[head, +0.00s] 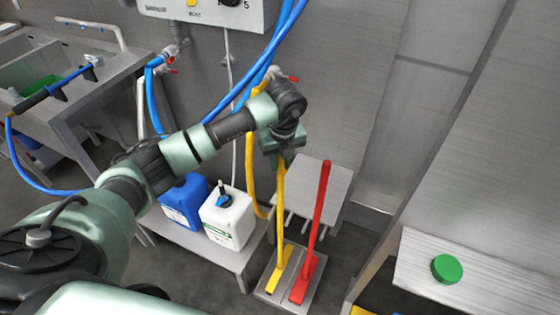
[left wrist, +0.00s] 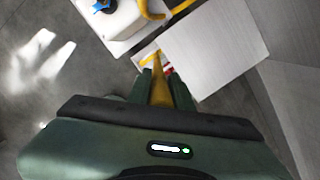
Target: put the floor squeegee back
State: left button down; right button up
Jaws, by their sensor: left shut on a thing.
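The yellow floor squeegee (head: 281,205) stands nearly upright in the head view, its foot at a grey floor stand (head: 306,302). My left gripper (head: 283,152) is shut on the top of its handle. In the left wrist view the yellow handle (left wrist: 160,95) runs between the two fingers of my left gripper (left wrist: 163,84). A red long-handled tool (head: 319,215) stands just right of the squeegee, its foot on the same stand. Whether the squeegee's foot is fully seated on the stand is not clear. My right gripper is not in view.
A low bench (head: 205,248) with blue (head: 186,203) and white (head: 228,218) canisters stands left of the squeegee. A yellow hose (head: 251,160) hangs close behind. Blue hoses cross the wall. At right, a shelf (head: 480,298) holds a green lid-like disc (head: 446,268).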

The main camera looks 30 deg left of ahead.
pick_arm(q)
jog(key=shift+f, duration=0.15)
jog(key=c, duration=1.2)
grip_release()
